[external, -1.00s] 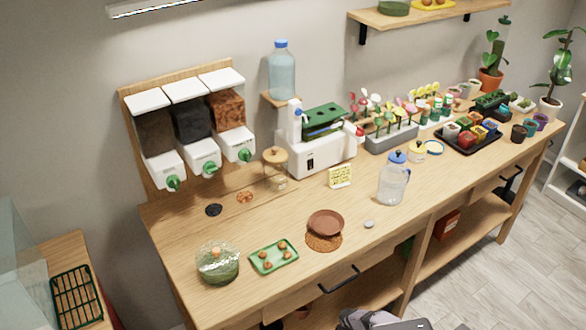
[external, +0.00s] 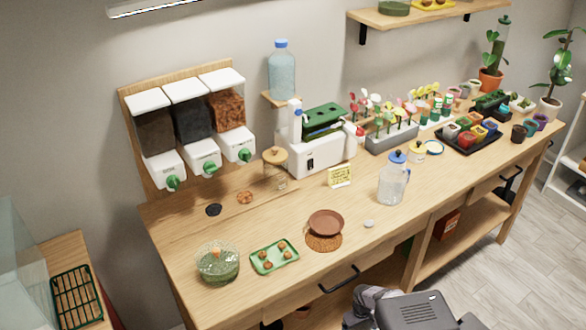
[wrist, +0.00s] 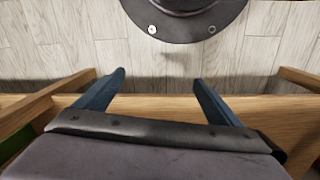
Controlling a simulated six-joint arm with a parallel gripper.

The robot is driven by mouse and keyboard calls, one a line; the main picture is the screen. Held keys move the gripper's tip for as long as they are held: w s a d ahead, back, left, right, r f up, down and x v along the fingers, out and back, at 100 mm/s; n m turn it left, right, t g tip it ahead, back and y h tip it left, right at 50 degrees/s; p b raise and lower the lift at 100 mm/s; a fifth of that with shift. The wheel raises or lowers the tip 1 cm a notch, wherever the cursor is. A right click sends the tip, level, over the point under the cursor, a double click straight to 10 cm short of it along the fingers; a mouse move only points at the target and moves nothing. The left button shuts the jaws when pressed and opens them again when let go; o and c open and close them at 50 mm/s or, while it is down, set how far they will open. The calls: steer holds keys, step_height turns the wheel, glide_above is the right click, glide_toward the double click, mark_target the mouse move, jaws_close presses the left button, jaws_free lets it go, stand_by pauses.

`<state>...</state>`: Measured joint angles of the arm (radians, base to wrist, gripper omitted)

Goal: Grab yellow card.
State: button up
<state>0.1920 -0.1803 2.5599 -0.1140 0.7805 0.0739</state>
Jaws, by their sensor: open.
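A small yellow card (external: 340,176) with dark markings stands on the wooden bench, in front of the white machine and left of the clear jug. My gripper (wrist: 158,80) shows in the wrist view with its two dark blue fingers wide apart and nothing between them. That view faces the pale floor boards and a wooden bench edge, and the card is not in it. In the external view my arm shows at the bottom, in front of the bench and well away from the card; the fingers cannot be made out there.
A clear jug (external: 393,180) with a blue lid stands right of the card. A terracotta saucer (external: 325,222) and a green tray (external: 275,257) lie nearer the front. The white machine (external: 318,145) is behind the card. Bare bench lies between card and saucer.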

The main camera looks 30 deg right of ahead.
steer(key=s+d+r+h+p, duration=0.15)
steer(key=d+r+p, duration=0.25)
steer(key=r+p, duration=0.85)
steer(key=s+d+r+g+h+p, duration=0.15)
steer(key=d+r+p, duration=0.35)
steer(key=r+p, duration=0.75)
steer(key=s+d+r+h+p, duration=0.15)
steer(key=d+r+p, duration=0.45)
steer(key=r, duration=1)
steer(key=w+r+n+t+h+p, duration=0.2)
steer(key=w+r+h+p, duration=0.15)
steer(key=r+p, duration=0.95)
steer(key=w+a+r+y+p, duration=0.3)
steer(key=a+r+y+p, duration=0.6)
steer(key=a+r+p, duration=1.5)
steer(key=m+t+h+b, duration=0.2)
steer(key=t+b, duration=1.1)
steer(key=b, duration=0.2)
glide_above(341, 174)
steer(key=s, duration=0.3)
step_height(341, 174, down, 17)
steer(key=f, duration=0.8)
steer(key=shift+a, duration=0.35)
steer(key=shift+w+d, duration=0.1)
steer(key=shift+w, duration=0.45)
steer(key=shift+w+d+f, duration=0.1)
steer(key=shift+w+f, duration=0.15)
steer(key=shift+w, duration=0.4)
